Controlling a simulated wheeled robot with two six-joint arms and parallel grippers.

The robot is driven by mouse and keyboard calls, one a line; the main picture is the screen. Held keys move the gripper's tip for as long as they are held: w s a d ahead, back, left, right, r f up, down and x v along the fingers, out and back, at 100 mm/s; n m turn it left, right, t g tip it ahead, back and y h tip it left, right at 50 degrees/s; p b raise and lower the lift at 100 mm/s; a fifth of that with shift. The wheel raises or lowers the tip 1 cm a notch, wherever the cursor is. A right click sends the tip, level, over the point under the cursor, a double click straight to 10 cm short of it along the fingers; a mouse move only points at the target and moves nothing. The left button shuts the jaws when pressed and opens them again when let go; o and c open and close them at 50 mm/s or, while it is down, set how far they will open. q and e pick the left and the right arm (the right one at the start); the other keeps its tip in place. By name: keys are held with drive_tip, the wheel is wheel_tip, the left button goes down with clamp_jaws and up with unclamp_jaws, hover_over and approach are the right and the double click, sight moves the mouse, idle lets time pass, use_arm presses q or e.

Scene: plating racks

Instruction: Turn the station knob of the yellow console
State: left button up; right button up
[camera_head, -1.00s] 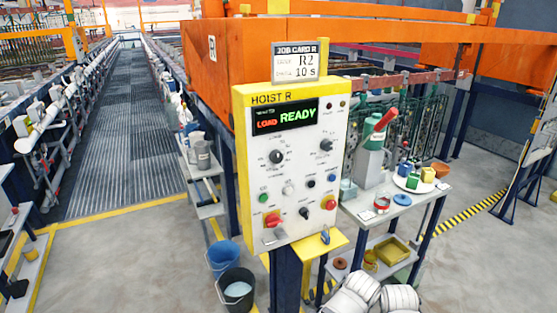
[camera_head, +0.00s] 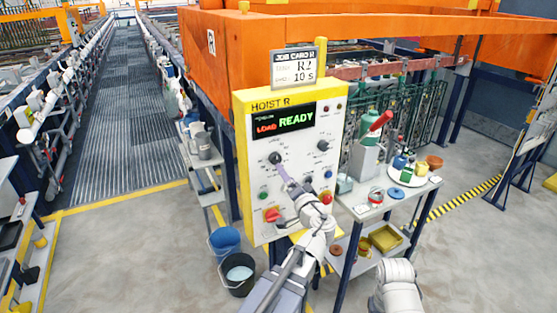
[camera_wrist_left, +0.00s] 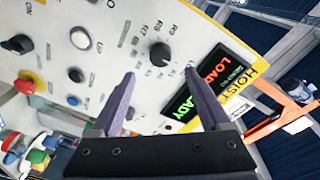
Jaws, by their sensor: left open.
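The yellow-edged console (camera_head: 240,190), marked HOIST R, has a white face and a display reading LOAD and READY. Its black station knob (camera_head: 274,158) is at the upper left of the face. In the left wrist view the knob (camera_wrist_left: 160,55) has R labels around it. My left gripper (camera_head: 283,173) is open just in front of the face, below the knob in the head view. In the left wrist view its two fingers (camera_wrist_left: 160,74) lie either side of the knob's line, with the knob beyond the tips and no contact visible. My right gripper is out of view.
A job card (camera_head: 294,68) above the console reads R2 and 10 s. A red-yellow emergency-type button (camera_head: 272,215) and other knobs share the face. A cart (camera_head: 366,207) with bottles and a plate stands right; two buckets (camera_head: 224,239) stand at lower left.

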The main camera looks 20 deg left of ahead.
sight(277, 161)
use_arm(q)
drive_tip(key=shift+x, duration=4)
drive_tip(key=shift+s, duration=0.1)
clamp_jaws()
